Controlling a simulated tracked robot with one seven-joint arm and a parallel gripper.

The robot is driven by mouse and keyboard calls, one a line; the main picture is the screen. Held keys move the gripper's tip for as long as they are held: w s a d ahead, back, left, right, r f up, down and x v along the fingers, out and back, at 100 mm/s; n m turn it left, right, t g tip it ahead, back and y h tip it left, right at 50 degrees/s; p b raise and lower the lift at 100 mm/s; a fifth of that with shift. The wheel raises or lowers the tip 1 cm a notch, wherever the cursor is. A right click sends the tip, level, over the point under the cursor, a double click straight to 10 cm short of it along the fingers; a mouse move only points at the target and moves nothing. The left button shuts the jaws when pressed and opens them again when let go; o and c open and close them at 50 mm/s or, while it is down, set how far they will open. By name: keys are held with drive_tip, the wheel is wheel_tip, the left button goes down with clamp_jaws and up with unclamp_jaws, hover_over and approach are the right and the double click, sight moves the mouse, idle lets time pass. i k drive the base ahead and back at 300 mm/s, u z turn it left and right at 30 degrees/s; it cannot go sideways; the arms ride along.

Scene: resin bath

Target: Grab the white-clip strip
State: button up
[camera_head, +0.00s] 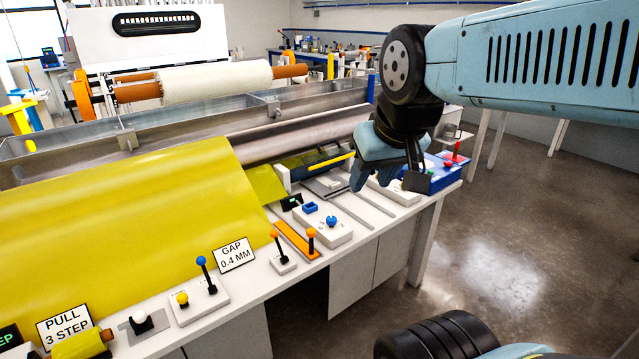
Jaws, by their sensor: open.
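I cannot make out for certain which thing is the white-clip strip. A dark bar with a yellow edge (322,168) lies beside the metal roller and has a white block (284,177) at its left end. Thin grey strips (352,209) lie flat on the white bench in front of it. My gripper (388,180) hangs open over the bench's right part, with no object seen between its fingers. It hides part of the bench and what lies behind it.
Yellow sheet (130,205) covers the left side. Lever panels (199,300), an orange plate (296,240) and a white box with a blue knob (323,226) line the bench front. A blue tray (445,178) sits at the bench's right end. The floor on the right is clear.

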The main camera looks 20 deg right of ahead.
sight(327, 181)
drive_tip(key=u, duration=0.1)
drive_tip(key=i, duration=1)
drive_tip(key=z, duration=0.1)
